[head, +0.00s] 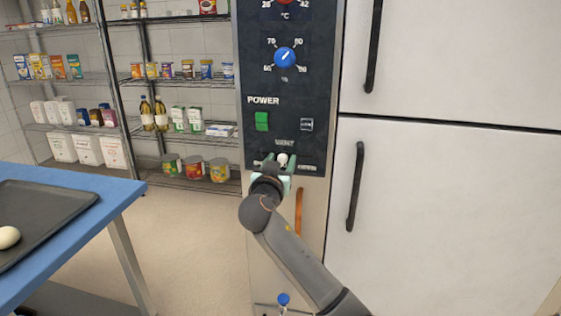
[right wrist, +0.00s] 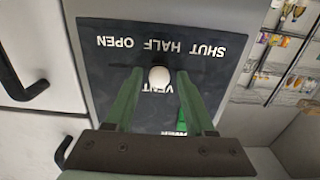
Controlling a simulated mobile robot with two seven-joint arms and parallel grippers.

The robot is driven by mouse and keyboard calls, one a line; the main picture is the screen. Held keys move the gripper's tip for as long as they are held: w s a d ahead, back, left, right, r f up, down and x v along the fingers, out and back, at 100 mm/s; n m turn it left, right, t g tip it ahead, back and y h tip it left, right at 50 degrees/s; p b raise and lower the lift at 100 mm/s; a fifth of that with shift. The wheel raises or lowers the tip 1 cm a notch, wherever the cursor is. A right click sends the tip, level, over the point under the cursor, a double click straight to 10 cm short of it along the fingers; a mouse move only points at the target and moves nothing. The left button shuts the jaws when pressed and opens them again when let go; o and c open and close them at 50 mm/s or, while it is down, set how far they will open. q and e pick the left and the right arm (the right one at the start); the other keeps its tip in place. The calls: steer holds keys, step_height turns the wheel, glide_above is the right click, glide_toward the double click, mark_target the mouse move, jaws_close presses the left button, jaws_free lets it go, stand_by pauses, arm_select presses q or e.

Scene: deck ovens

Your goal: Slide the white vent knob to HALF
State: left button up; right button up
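The white vent knob (head: 282,158) sits on the dark control panel below the VENT label. In the right wrist view, which shows the panel upside down, the knob (right wrist: 159,77) looks roughly in line with the HALF label (right wrist: 162,46), between OPEN and SHUT. My right gripper (head: 279,164) is at the panel. Its two green fingers (right wrist: 160,82) are open, one on each side of the knob, with a small gap showing on both sides. Its wrist hides some lettering in the head view. My left gripper is in neither view.
A blue table (head: 125,192) with a dark tray (head: 62,192) stands at the left. White doors with dark handles (head: 356,187) are right of the panel. An orange handle (head: 298,211) is below the knob. Stocked shelves (head: 190,140) stand behind; the floor between is clear.

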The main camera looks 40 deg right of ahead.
steer(key=shift+o, duration=0.3)
steer(key=v, duration=1.2)
steer(key=shift+s+a, duration=0.15)
steer(key=shift+s, duration=0.1)
